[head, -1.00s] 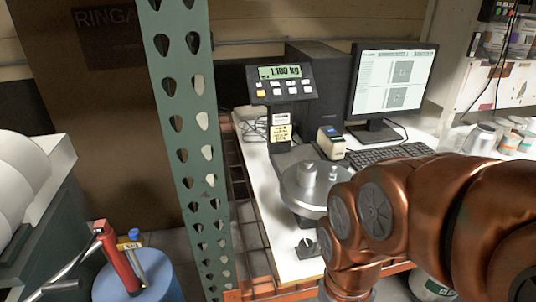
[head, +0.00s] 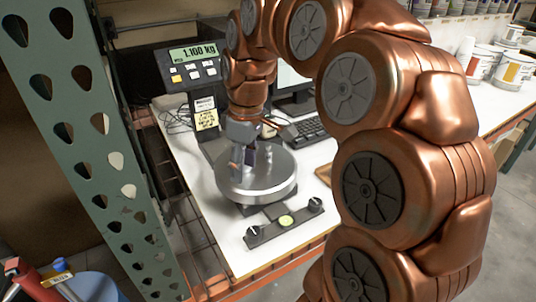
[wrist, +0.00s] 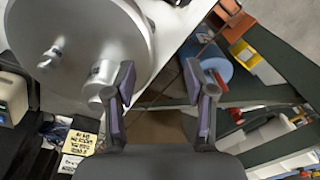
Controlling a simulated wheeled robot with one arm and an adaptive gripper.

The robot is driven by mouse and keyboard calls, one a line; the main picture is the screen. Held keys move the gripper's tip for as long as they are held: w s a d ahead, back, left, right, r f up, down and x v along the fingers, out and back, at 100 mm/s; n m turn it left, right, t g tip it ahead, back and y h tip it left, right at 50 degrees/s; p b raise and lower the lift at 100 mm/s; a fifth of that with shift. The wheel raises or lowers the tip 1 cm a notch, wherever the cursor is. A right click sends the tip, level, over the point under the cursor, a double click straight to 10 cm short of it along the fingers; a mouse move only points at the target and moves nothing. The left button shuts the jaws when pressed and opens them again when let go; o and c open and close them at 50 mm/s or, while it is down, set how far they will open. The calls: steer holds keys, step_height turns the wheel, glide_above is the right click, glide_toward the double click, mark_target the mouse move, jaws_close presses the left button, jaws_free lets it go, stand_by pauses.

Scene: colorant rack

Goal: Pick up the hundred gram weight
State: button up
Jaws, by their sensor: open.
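The scale's round metal plate (head: 262,186) carries two silver weights. In the wrist view the plate (wrist: 30,20) fills the upper left. In the head view my gripper (head: 250,158) is low over the plate and partly hides the weights.
The scale display (head: 192,52) reads 1.100 kg. A keyboard (head: 308,130) lies behind the plate, and a dark control bar (head: 283,222) with knobs lies in front. A green perforated post (head: 95,130) stands to the left. Paint cans (head: 515,70) stand at the back right.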

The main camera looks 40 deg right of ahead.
steer(key=r+n+t, duration=0.1)
steer(key=r+n, duration=0.1)
glide_above(268, 145)
steer(key=shift+s+d+f, duration=0.2)
steer(key=shift+s+d, duration=0.05)
steer(key=shift+s, duration=0.15)
steer(key=shift+w+a+f+p, duration=0.15)
steer(key=shift+f+p, duration=0.25)
steer(key=shift+f, duration=0.85)
steer(key=shift+w+f+p, duration=0.2)
steer(key=shift+f+p, duration=0.15)
steer(key=shift+f, duration=0.95)
steer(key=shift+w+a+f+p, duration=0.15)
steer(key=shift+f+p, duration=0.25)
steer(key=shift+f, duration=0.85)
jaws_close()
